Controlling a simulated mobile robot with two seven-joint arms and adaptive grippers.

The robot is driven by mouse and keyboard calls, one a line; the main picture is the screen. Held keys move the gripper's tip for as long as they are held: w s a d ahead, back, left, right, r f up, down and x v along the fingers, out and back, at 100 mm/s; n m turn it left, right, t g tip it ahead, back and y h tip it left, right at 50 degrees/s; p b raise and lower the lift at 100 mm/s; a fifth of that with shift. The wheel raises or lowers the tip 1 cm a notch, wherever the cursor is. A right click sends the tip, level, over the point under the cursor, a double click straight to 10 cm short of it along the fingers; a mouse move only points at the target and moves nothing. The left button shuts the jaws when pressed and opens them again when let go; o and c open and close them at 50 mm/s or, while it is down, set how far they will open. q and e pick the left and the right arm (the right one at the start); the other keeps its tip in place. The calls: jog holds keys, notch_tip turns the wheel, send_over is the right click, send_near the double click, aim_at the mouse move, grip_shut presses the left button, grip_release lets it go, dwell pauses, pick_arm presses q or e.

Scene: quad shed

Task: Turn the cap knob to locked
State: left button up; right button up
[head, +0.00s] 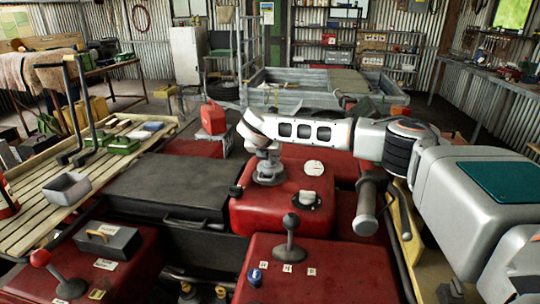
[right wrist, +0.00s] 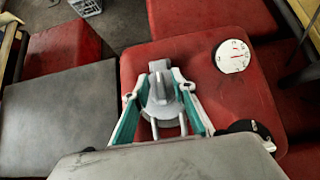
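The cap knob (right wrist: 160,88) is a grey round cap with a raised ridge, on top of the red tank (head: 240,212). In the head view the cap's grey base (head: 270,177) shows just below my right gripper (head: 266,156). The right wrist view shows my right gripper (right wrist: 160,80) with its teal-padded fingers on either side of the ridge. A small gap seems to show between fingers and ridge, so the gripper looks open around the knob. Lock marks on the cap are not legible. My left gripper is not in view.
A white gauge (head: 314,167) and a black dial with a pale knob (head: 307,199) sit on the tank beside the cap. A black-knobbed lever (head: 290,226) stands in front. A dark seat (head: 165,188) lies left, and a black handlebar grip (head: 367,202) rises right.

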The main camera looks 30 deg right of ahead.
grip_shut()
jog(key=shift+m+g+h+b, duration=0.3)
jog(key=shift+m+h+b, duration=0.1)
jog(key=shift+m, duration=0.2)
jog(key=m+g+h+b, duration=0.1)
jog(key=m+g, duration=0.1)
jog(key=m, duration=0.2)
jog(key=shift+g+h, duration=0.3)
jog(key=shift+h, duration=0.1)
jog(key=shift+f+m+g+h+b, duration=0.1)
jog(key=shift+m+g+h+b, duration=0.2)
jog(key=shift+m+g+b, duration=0.45)
jog(key=shift+m+b, duration=0.35)
jog(key=shift+b, duration=0.05)
